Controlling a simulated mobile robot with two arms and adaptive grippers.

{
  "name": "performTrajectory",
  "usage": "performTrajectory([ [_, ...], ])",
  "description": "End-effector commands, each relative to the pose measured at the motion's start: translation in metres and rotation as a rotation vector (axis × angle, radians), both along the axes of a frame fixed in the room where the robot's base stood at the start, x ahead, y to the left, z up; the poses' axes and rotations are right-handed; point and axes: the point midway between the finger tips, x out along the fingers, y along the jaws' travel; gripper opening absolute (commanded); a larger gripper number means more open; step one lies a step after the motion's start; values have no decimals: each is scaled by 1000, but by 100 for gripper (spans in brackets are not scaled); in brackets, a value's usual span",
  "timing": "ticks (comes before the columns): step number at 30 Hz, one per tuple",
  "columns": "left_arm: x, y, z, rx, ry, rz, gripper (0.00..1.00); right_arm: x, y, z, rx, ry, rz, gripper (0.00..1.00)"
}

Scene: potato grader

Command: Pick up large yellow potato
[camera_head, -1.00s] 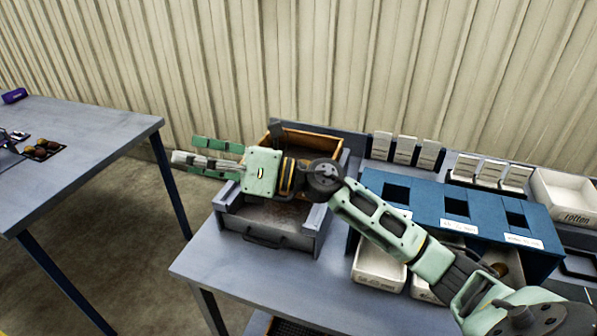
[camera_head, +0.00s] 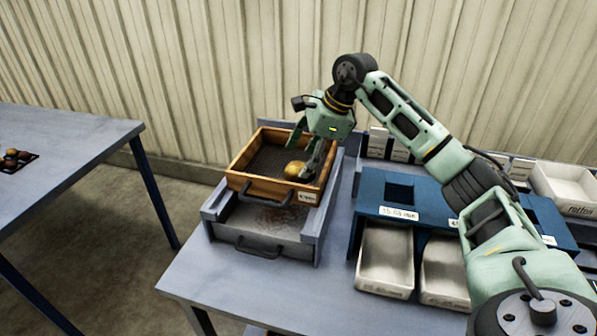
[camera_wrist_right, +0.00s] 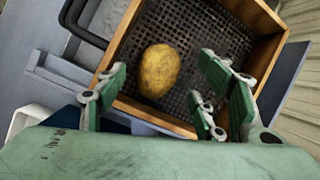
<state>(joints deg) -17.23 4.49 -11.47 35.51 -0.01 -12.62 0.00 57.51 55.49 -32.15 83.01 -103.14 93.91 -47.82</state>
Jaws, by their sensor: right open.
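A large yellow potato (camera_head: 294,169) lies in the right part of a wooden-framed sieve tray (camera_head: 243,187). In the right wrist view the potato (camera_wrist_right: 159,70) rests on the dark mesh floor of the tray (camera_wrist_right: 134,27). My right gripper (camera_head: 305,160) points down over the tray, close to the potato. In the right wrist view its fingers (camera_wrist_right: 160,95) are spread apart, with the potato in view beyond them, between the two sides. Nothing is held. I cannot tell the exact height of the fingertips over the mesh. My left gripper is not in view.
The tray sits on a grey metal frame with a drawer (camera_head: 262,246). Another table (camera_head: 70,150) with small potatoes is at the left, across a gap.

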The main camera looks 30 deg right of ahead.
Motion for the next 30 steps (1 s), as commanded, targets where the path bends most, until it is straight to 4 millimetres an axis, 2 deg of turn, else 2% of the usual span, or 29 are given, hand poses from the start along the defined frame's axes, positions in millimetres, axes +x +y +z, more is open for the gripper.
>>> performTrajectory([
  [4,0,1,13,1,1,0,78,1,2,-18,2,4,1,63],
  [9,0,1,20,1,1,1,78,8,8,-39,3,-1,1,63],
  [18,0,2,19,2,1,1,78,9,9,-45,3,-1,1,63],
  [30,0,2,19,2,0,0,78,9,9,-45,3,-1,1,29],
])
